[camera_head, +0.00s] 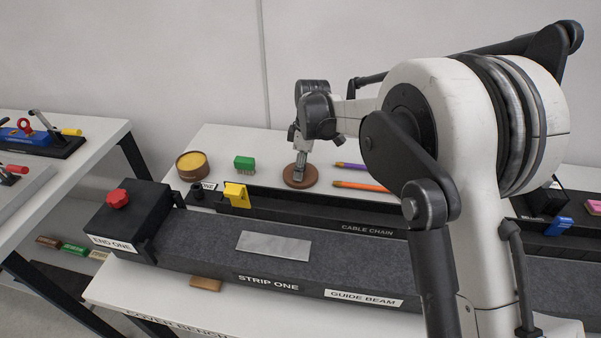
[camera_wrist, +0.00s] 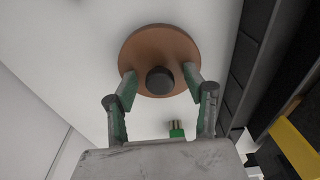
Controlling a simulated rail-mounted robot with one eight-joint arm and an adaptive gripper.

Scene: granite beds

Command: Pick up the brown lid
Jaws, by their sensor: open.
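The brown lid (camera_head: 311,178) is a round disc lying on the white bench behind the dark beam. In the wrist view the lid (camera_wrist: 158,48) shows a dark round knob (camera_wrist: 160,81) near its front edge. My gripper (camera_head: 299,172) points down over the lid and hides part of it. In the wrist view my gripper (camera_wrist: 160,78) is open, with one finger on each side of the knob. The fingertips overlap the lid in the picture. I cannot tell whether they touch the lid or the knob.
A round tub with yellow contents (camera_head: 192,165) and a green brush (camera_head: 245,163) sit left of the lid. Purple (camera_head: 350,166) and orange (camera_head: 362,186) sticks lie to its right. A yellow bracket (camera_head: 237,195) stands on the cable chain in front.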

